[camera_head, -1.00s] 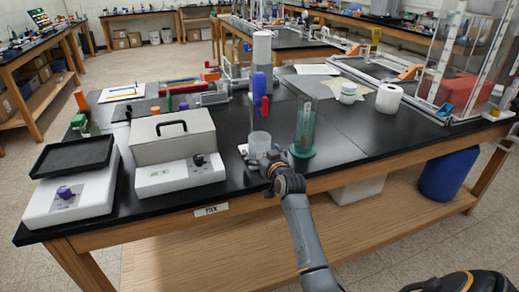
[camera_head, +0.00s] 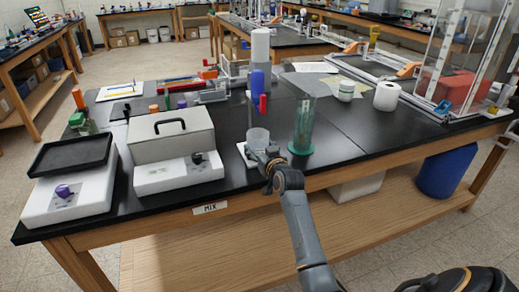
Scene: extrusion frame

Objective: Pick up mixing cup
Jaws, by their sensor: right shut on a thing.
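The mixing cup (camera_head: 258,136) is a small translucent cup near the front edge of the black bench, beside a clear cylinder. My right gripper (camera_head: 264,154) reaches in from the front and is shut on the cup's lower part. The gripper hides the cup's base, so I cannot tell whether it is clear of the white pad (camera_head: 242,148) beneath. My left gripper is not in view.
A tall clear cylinder with a green base (camera_head: 303,127) stands close to the right. A blue and red stand (camera_head: 261,95) is behind. A white device (camera_head: 180,174) and a grey case (camera_head: 172,135) are left.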

